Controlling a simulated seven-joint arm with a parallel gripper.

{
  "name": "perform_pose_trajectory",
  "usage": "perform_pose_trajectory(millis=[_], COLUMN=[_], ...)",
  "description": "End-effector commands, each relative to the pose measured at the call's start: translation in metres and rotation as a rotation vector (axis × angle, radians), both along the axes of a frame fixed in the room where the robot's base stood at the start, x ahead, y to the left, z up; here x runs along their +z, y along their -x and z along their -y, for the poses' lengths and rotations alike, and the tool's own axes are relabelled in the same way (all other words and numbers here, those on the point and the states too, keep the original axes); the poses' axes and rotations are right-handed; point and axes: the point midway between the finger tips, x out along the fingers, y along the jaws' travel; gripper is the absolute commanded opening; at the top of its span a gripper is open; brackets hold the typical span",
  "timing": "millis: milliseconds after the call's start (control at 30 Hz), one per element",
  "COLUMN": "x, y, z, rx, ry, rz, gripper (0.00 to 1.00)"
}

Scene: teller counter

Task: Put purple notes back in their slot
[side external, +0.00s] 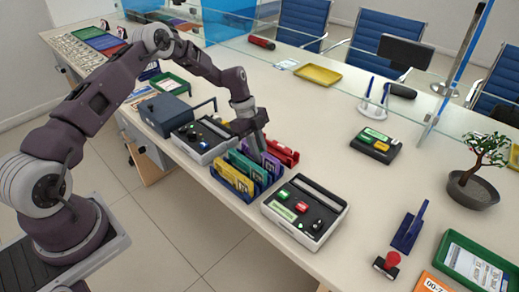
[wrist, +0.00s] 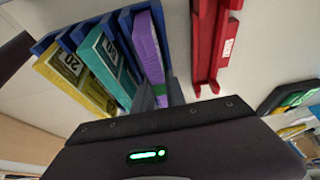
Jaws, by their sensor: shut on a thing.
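The purple notes (wrist: 148,45) are a bundle at the right end of the blue slotted rack (wrist: 45,45), beside the teal notes (wrist: 106,62). In the side view the purple notes (side external: 271,163) show at the rack's far end. My gripper (wrist: 162,94) is shut on the purple notes, its fingers at their near end; in the side view my gripper (side external: 256,146) is over the rack. The bundle lines up with the rack's end slot, but how deep it sits cannot be told. Yellow notes (wrist: 78,72) stand in another slot.
A red rack (wrist: 206,40) stands close to the right of the purple notes. A card terminal (side external: 305,212) is in front of the blue rack, and another device (side external: 204,138) stands behind. The counter (side external: 330,165) to the right has free room.

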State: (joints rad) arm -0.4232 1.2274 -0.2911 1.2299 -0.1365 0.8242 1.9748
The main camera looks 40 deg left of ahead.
Motion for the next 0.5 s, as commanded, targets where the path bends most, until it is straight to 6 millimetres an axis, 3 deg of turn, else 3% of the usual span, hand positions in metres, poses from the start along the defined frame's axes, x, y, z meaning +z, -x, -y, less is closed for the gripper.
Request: perform_pose_trajectory(millis=[133, 167, 300, 500], x=[0.0002, 0.0002, 0.0002, 0.0002], y=[-0.0002, -0.0002, -0.0002, -0.0001], z=[0.0000, -0.0001, 0.0000, 0.0000], rx=[0.000, 0.000, 0.000, 0.000], ry=[0.000, 0.000, 0.000, 0.000], rz=[0.001, 0.001, 0.001, 0.000], gripper=[0.00, 0.18, 0.41, 0.41])
